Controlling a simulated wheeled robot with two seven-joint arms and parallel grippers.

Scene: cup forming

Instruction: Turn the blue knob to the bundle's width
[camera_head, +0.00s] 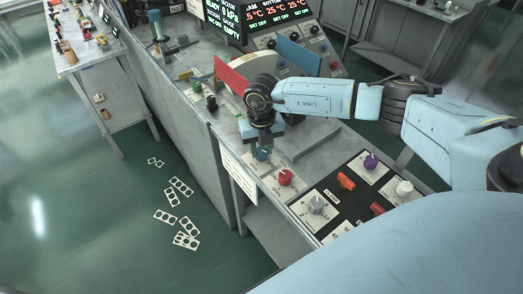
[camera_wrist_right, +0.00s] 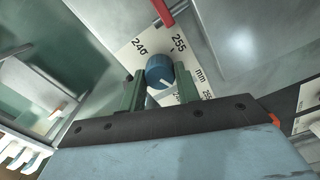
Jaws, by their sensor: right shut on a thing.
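The blue knob (camera_wrist_right: 160,72) stands on a white scale plate (camera_wrist_right: 146,50) marked 240, 255 and mm. A white pointer line shows on its near face. In the head view the blue knob (camera_head: 262,154) shows just under my right gripper (camera_head: 261,143). In the right wrist view the fingers of my right gripper (camera_wrist_right: 159,84) stand on either side of the knob, shut on it. The bundle cannot be made out for certain in either view. My left gripper is not in view.
A red knob (camera_head: 285,177), a grey dial (camera_head: 317,204), a purple knob (camera_head: 371,161) and a white knob (camera_head: 404,188) sit on the panel nearby. A red plate (camera_head: 231,76) and a blue plate (camera_head: 299,54) stand behind. Flat cards lie on the floor at left.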

